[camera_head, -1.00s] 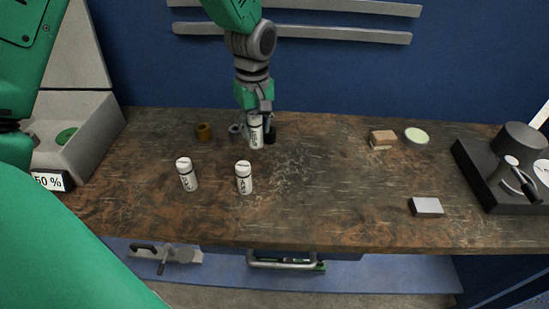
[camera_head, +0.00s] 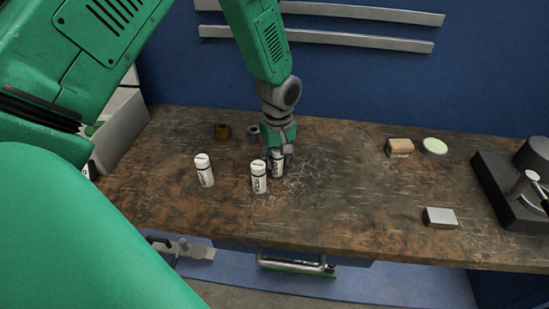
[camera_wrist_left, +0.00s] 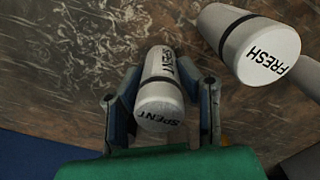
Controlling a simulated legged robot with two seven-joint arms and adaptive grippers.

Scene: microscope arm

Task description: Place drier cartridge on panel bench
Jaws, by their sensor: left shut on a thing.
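My left gripper (camera_head: 280,155) points down at the panel bench (camera_head: 340,195) and is shut on a white drier cartridge (camera_head: 277,165). In the left wrist view the gripper (camera_wrist_left: 163,105) has one finger on each side of this cartridge (camera_wrist_left: 160,95), whose cap reads SPENT. I cannot tell whether its lower end touches the bench. A second white cartridge (camera_head: 259,178) stands upright just in front and to the left; the wrist view shows a cartridge (camera_wrist_left: 255,45) marked FRESH close by. A third cartridge (camera_head: 204,171) stands further left. My right gripper is not in view.
A brown ring-like part (camera_head: 222,131) and a small grey part (camera_head: 253,130) lie behind the cartridges. A tan block (camera_head: 399,147), a pale green disc (camera_head: 434,146), a grey block (camera_head: 440,217) and a black device (camera_head: 510,195) are at the right. The bench's middle right is clear.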

